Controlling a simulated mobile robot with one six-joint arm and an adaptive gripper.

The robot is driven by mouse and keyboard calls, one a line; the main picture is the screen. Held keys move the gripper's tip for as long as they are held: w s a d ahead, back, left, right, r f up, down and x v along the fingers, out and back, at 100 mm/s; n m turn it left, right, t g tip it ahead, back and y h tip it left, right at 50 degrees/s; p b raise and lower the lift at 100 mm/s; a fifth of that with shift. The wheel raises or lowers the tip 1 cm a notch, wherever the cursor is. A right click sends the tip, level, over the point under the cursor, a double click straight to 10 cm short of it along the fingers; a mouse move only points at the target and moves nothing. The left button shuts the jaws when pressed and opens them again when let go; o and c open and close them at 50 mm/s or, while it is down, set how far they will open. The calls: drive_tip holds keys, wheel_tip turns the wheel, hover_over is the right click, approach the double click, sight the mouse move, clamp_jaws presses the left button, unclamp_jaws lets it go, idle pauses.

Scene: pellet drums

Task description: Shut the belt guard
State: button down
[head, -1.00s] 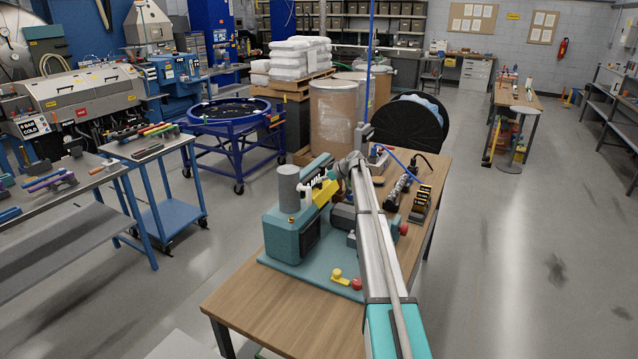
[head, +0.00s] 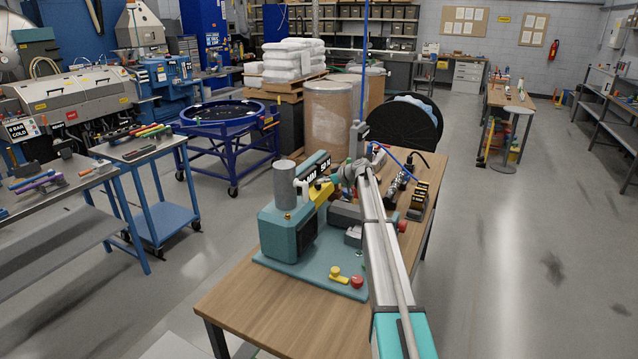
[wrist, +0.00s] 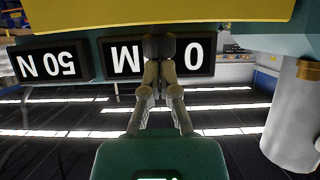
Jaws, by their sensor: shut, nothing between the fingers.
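The teal machine (head: 287,232) with a grey cylinder stands on the wooden table. A yellow part (head: 321,192), which looks like the belt guard, slants at its upper right. A black panel with white lettering (head: 312,174) is beside it. In the wrist view the yellow part (wrist: 150,12) spans the top, with black lettered plates (wrist: 52,62) below it. My gripper (wrist: 158,46) is shut and empty, its fingertips in front of the lettering, close under the yellow part. I cannot tell whether they touch. In the head view my arm's end partly hides this area.
A yellow knob (head: 337,273) and a red button (head: 357,281) sit on the machine's teal base. A blue round frame (head: 225,125) stands behind left. The floor at right is clear.

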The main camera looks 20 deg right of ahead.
drive_tip(key=shift+s+d+f+b, duration=0.1)
drive_tip(key=shift+s+f+b, duration=0.05)
drive_tip(key=shift+f+b, duration=0.25)
idle(0.4)
drive_tip(key=shift+r, duration=0.1)
wheel_tip(320, 180, up, 4)
drive_tip(key=p, duration=0.4)
drive_tip(key=s+d+r+p, duration=0.2)
drive_tip(key=s+d, duration=0.4)
drive_tip(key=d, duration=0.1)
drive_tip(key=shift+s, duration=0.35)
drive_tip(key=shift+d, duration=0.1)
